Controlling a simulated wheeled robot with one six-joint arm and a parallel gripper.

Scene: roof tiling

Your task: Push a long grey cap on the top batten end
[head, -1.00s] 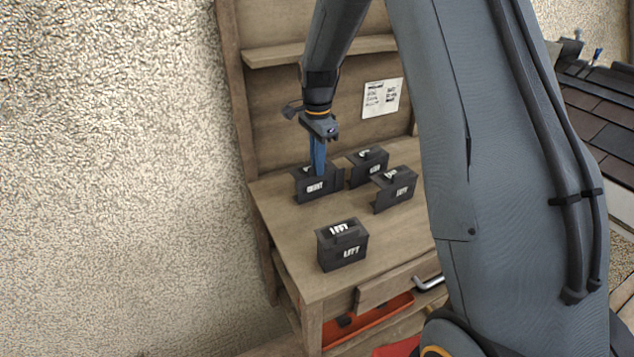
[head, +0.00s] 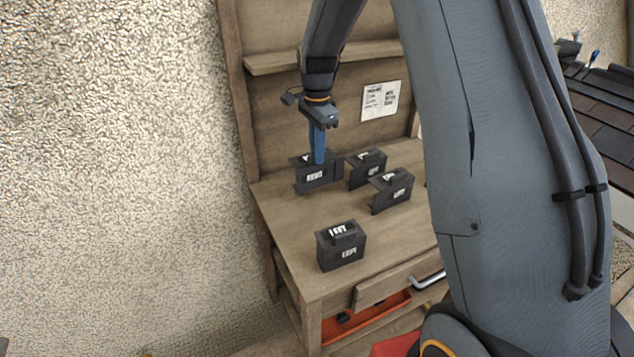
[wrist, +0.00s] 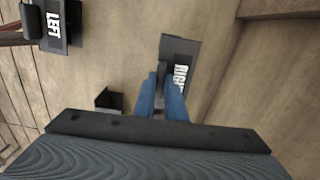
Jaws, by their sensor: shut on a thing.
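Several dark grey cap blocks with white lettering are on the wooden bench. My gripper (head: 318,160), with blue fingers, is shut on the back-left block (head: 316,178). In the wrist view, the fingers (wrist: 162,92) grip the raised rib of this block (wrist: 182,58), and its label reads as RIGHT, partly hidden by a finger. The held block looks upright and slightly above the bench, though the gap is hard to tell. Another block (head: 341,252) stands alone at the front; a block labelled LEFT (wrist: 53,25) shows in the wrist view. The batten end is not visible.
Two more dark blocks (head: 367,170) (head: 392,194) stand just right of the held one. The bench (head: 290,225) has a back panel with a shelf (head: 310,55) and a paper sheet (head: 380,101). Dark roof tiles (head: 603,105) show at far right, behind my arm.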

